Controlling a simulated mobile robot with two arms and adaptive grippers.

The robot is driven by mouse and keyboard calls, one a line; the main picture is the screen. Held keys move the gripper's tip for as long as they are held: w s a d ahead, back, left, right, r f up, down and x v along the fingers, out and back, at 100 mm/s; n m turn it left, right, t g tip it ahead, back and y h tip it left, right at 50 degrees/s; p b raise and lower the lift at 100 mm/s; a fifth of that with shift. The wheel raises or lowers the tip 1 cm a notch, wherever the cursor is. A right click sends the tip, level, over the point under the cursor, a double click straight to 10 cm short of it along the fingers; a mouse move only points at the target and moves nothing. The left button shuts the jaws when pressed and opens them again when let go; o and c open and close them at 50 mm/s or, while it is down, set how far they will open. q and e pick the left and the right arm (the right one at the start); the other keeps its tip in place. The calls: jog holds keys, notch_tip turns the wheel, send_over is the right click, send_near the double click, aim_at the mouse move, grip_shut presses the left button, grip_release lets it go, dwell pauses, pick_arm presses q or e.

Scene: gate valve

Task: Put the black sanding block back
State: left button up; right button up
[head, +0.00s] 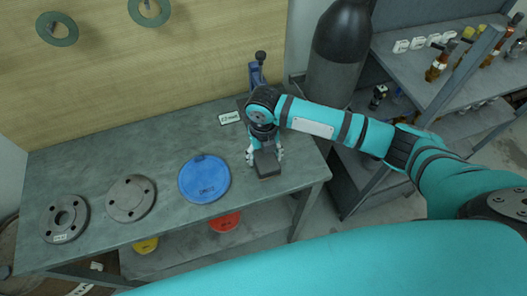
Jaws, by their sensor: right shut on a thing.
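The black sanding block (267,165) is at the right end of the grey workbench (155,153), near its front edge. My right gripper (265,158) points down at it and is shut on it. The wrist hides the block's upper part. I cannot tell whether the block rests on the bench top or is held just above it. My left gripper is not in view.
A blue disc (205,179) and two grey flanges (131,198) (66,218) lie on the bench to the left. A blue vise (257,75) and a small label (229,117) are behind. A dark cylinder (340,50) and shelves (430,75) stand right.

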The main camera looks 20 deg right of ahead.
jog(key=shift+a+f, duration=0.1)
jog(key=shift+f, duration=0.05)
jog(key=o, duration=1.1)
jog(key=shift+f, duration=0.15)
jog(key=shift+r, duration=0.25)
jog(key=shift+r+b, duration=0.3)
jog(key=shift+r, duration=0.05)
notch_tip(320, 180, up, 11)
jog(key=b, duration=0.2)
jog(key=shift+r+b, duration=0.1)
jog(key=shift+b, duration=0.2)
